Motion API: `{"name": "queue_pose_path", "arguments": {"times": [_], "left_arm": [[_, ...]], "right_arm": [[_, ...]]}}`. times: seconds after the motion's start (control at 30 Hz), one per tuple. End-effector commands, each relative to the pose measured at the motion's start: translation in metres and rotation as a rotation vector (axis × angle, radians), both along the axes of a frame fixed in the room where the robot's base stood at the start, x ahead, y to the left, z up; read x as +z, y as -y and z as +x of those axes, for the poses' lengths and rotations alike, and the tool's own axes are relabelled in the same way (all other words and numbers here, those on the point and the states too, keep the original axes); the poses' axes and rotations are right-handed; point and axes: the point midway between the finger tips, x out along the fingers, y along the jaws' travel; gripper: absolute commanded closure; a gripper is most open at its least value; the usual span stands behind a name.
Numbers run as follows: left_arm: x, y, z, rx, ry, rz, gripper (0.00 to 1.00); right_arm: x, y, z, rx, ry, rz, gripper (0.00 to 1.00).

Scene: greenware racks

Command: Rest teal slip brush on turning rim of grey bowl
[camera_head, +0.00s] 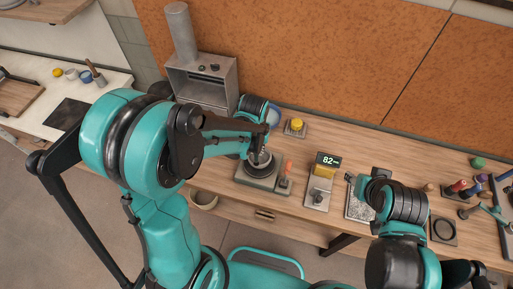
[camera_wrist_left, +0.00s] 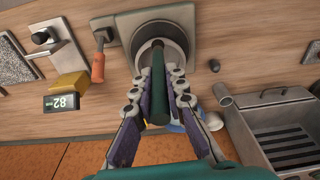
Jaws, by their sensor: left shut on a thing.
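The teal slip brush (camera_wrist_left: 158,92) is a dark teal stick lying lengthwise between the fingers of my left gripper (camera_wrist_left: 158,78), which is shut on it. Its far end reaches over the grey bowl (camera_wrist_left: 172,30), a round form on the wheel. I cannot tell whether the brush touches the bowl's rim. In the head view my left gripper (camera_head: 257,157) is right over the bowl (camera_head: 262,163) and hides much of it and the brush. My right gripper (camera_head: 354,180) is at the right of the bench, mostly hidden by its own arm.
An orange-handled tool (camera_head: 288,167) is close to the right of the wheel. A scale reading 82 (camera_head: 328,160) with a yellow block (camera_head: 323,172) stands farther right. A grey metal box (camera_head: 205,80) is behind left. A yellow-topped item (camera_head: 296,125) is at the back.

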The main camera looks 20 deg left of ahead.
Motion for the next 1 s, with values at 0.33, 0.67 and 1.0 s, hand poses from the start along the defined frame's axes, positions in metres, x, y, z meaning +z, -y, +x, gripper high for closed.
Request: {"name": "queue_pose_path", "arguments": {"times": [0.33,0.67,1.0], "left_arm": [[-0.0052,0.0000,-0.0001,0.000,0.000,0.000,1.00],[-0.0061,0.0000,-0.0001,0.000,0.000,0.000,1.00],[-0.0048,-0.0001,-0.0001,0.000,0.000,0.000,1.00]], "right_arm": [[-0.0054,0.0000,0.0000,0.000,0.000,0.000,0.60],[-0.0082,0.0000,0.0000,0.000,0.000,0.000,0.60],[-0.0100,0.0000,0.0000,0.000,0.000,0.000,0.60]]}}
